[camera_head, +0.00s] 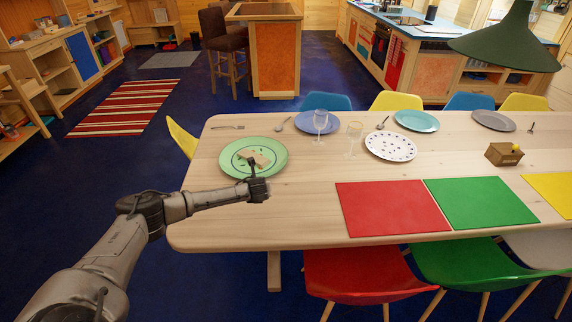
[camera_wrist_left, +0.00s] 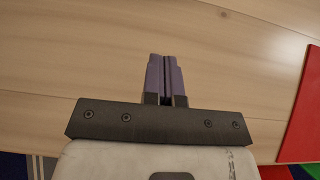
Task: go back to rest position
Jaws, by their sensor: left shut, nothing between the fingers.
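My left arm reaches in from the lower left of the head view. Its gripper (camera_head: 251,163) is over the near right part of the green plate (camera_head: 236,168) in that view. In the left wrist view the two fingers of the left gripper (camera_wrist_left: 165,76) are together with nothing between them, over bare wood. My right gripper is in neither view.
The wooden table (camera_head: 310,195) carries several plates, two glasses, a red mat (camera_head: 392,208), a green mat (camera_head: 480,202) and a small wooden box (camera_head: 504,155). Light brown pieces (camera_head: 258,157) lie on the green plate. Chairs surround the table.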

